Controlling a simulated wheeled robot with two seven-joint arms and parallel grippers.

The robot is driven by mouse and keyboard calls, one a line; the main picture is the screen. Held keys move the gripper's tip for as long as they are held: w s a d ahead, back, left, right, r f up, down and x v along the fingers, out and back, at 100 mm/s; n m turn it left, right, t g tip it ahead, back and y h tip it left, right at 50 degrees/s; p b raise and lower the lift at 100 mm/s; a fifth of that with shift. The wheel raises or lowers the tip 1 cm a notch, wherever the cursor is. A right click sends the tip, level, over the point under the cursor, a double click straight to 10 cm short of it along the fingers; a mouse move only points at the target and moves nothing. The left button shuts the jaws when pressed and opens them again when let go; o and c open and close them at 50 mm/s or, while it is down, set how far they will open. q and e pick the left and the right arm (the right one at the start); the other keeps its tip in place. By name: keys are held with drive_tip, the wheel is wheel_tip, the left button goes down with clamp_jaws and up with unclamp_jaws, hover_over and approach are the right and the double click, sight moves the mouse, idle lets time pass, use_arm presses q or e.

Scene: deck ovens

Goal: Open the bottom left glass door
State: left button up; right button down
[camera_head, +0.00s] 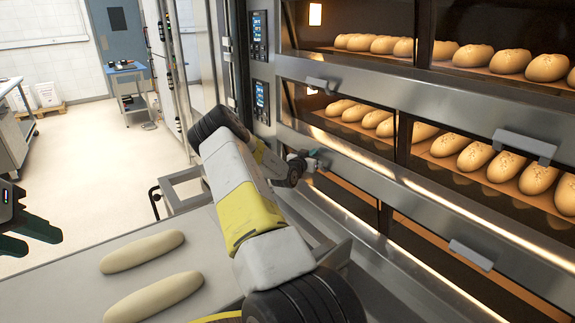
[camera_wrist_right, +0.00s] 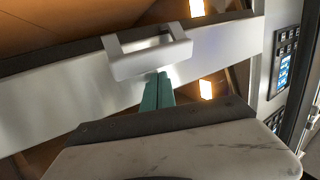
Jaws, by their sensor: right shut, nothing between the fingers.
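The bottom left glass door (camera_head: 345,194) is a dark pane under a steel rail in the lowest oven deck in the head view. It looks closed, partly hidden by my right arm. Its U-shaped metal handle (camera_wrist_right: 150,58) is clear in the right wrist view. My right gripper (camera_head: 316,156) is at this handle; its green fingers (camera_wrist_right: 158,80) are shut and empty. Their tips are at the handle bar's near edge; I cannot tell whether they touch it. My left gripper (camera_head: 35,232) is at the head view's left edge, fingers apart and empty, away from the oven.
Two raw loaves (camera_head: 143,251) lie on a pale surface (camera_head: 75,270) at front left. Upper decks hold baked loaves (camera_head: 480,57). Other handles (camera_head: 525,145) stick out from the oven front. Control panels (camera_head: 260,96) are left of the doors. The floor (camera_head: 95,165) behind is open.

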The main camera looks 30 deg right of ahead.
drive_tip(key=shift+a+f, duration=0.15)
drive_tip(key=shift+f, duration=2.6)
drive_tip(key=r+v, duration=0.1)
drive_tip(key=v, duration=0.6)
